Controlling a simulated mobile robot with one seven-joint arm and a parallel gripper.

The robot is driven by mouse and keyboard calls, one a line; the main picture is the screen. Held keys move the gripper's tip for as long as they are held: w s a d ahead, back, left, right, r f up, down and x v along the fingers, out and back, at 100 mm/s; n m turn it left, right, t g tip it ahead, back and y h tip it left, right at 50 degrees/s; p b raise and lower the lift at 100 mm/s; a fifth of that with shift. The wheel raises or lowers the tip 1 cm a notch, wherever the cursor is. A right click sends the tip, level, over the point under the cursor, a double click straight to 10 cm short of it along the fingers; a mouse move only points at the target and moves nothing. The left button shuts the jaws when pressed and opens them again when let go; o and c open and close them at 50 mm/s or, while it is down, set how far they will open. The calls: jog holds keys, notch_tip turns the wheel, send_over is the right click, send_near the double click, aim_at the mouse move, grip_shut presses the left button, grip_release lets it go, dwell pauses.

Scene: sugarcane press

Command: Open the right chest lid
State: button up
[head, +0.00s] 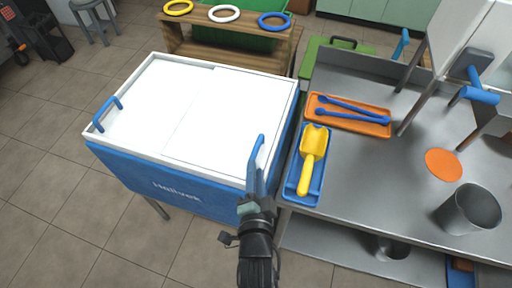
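The chest (165,185) has a blue body and a white top with two flat lid panels side by side. The right lid (235,115) lies flat, and I see no opening into the chest. A blue handle (257,152) stands at its right edge. The left lid (150,95) has its own blue handle (105,114) at the left edge. My gripper (249,203) is at the chest's front right corner, at the near end of the right handle in the picture. I cannot tell whether it touches the handle, and its finger gap is hidden.
A steel counter (365,175) stands close on the right, with a blue tray (291,186) holding a yellow scoop (311,160), an orange tray (322,114) and a metal cup (468,210). A wooden ring stand (225,55) is behind the chest. Floor is free at left.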

aim_at(256, 156)
jog(key=x, duration=0.8)
jog(key=shift+c, duration=0.3)
grip_shut()
dwell(1.0)
